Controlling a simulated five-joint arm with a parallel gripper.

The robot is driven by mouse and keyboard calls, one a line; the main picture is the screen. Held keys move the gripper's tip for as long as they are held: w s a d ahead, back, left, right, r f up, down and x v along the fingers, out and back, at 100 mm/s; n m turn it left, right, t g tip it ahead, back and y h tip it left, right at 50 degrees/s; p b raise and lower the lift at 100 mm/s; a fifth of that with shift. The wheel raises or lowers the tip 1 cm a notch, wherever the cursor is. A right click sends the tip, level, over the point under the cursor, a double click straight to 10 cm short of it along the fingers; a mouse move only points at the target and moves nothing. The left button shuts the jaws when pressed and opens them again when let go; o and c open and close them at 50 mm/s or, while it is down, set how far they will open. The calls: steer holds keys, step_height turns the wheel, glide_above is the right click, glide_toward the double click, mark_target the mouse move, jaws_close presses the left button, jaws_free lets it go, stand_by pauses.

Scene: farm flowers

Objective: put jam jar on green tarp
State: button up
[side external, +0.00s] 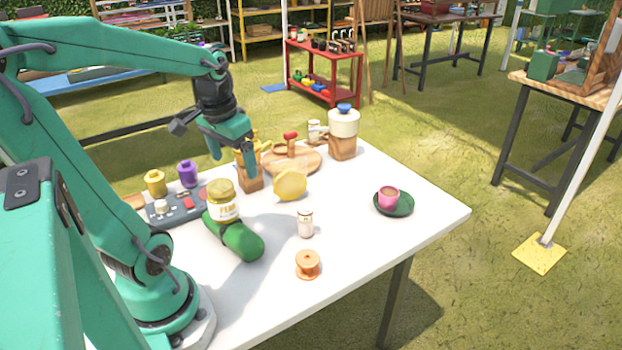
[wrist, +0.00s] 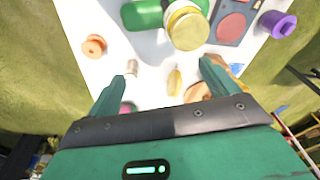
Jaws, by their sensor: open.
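The jam jar (side external: 223,201), with a yellow lid and a pale label, is upright at the left-middle of the white table. In the wrist view its round gold lid (wrist: 187,27) is at the top. The green tarp (side external: 242,243) looks like a thick roll. The roll shows on both sides of the jar in the wrist view (wrist: 143,14), and the jar appears to rest on it; the contact is hard to see. My gripper (side external: 231,155) is open and empty, above the table behind the jar. Its spread fingers (wrist: 162,72) show in the wrist view, apart from the jar.
A control box (side external: 178,208) and a purple piece (side external: 187,173) stand left of the jar. A yellow lemon-like object (side external: 290,184), white shaker (side external: 305,224) and orange spool (side external: 308,264) are to its right. A pink cup (side external: 389,196) sits on a dark saucer. The table's right front is clear.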

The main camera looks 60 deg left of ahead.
steer(key=d+r+m+t+h, duration=0.1)
steer(key=d+r+m+t, duration=0.2)
steer(key=d, duration=1.1)
steer(key=shift+w+r+m+t, duration=0.15)
steer(key=shift+r+m+t, duration=0.05)
steer(key=shift+m+t, duration=0.3)
